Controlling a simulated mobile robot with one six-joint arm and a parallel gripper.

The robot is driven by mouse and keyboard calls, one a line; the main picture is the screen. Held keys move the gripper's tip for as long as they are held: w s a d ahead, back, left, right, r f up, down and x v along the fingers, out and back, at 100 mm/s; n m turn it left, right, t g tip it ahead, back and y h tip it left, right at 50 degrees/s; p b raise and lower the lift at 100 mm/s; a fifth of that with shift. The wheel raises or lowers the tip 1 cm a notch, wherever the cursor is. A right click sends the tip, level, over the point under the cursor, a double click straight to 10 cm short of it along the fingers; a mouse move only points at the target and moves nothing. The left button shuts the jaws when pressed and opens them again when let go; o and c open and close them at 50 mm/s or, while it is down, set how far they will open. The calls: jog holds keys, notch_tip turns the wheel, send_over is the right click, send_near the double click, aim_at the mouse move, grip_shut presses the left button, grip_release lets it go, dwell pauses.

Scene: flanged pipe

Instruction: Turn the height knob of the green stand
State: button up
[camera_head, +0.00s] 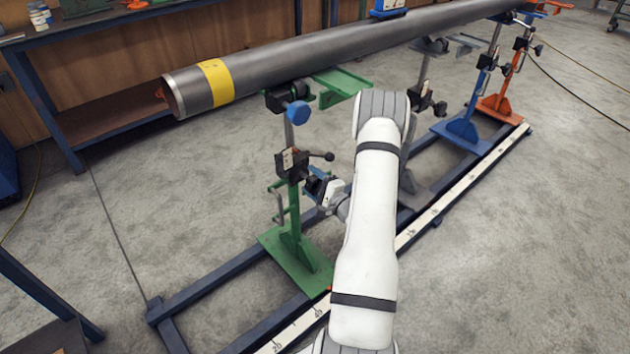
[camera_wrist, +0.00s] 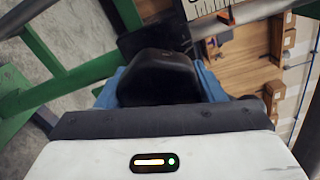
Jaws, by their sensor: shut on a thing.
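The green stand (camera_head: 290,246) is upright under the near end of the pipe. A black clamp block (camera_head: 291,165) with a lever sits on its post. My gripper (camera_head: 314,184) reaches it from the right, just below the lever. In the wrist view, the blue fingers of my gripper (camera_wrist: 157,95) are shut around a rounded black knob (camera_wrist: 157,70), one finger on each side. In the head view the knob is mostly hidden by the gripper and cannot be made out clearly.
The grey pipe (camera_head: 320,57) with a yellow band rests across several stands. A blue stand (camera_head: 462,128) and an orange stand (camera_head: 500,102) stand farther right. A dark blue rail frame (camera_head: 225,272) with a white scale (camera_head: 425,217) lies on the floor. A workbench (camera_head: 120,20) is behind.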

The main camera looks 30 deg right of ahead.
aim_at(319, 187)
jog(key=o, duration=1)
jog(key=shift+s+d+p, duration=0.15)
jog(key=shift+s+d, duration=0.05)
jog(key=shift+s, duration=1.1)
jog(key=shift+s+d+p, duration=0.1)
jog(key=shift+s+d, duration=0.1)
jog(key=shift+s, duration=1.05)
jog(key=shift+s+d+p, duration=0.15)
jog(key=shift+s+d, duration=0.05)
jog(key=shift+s, duration=1.1)
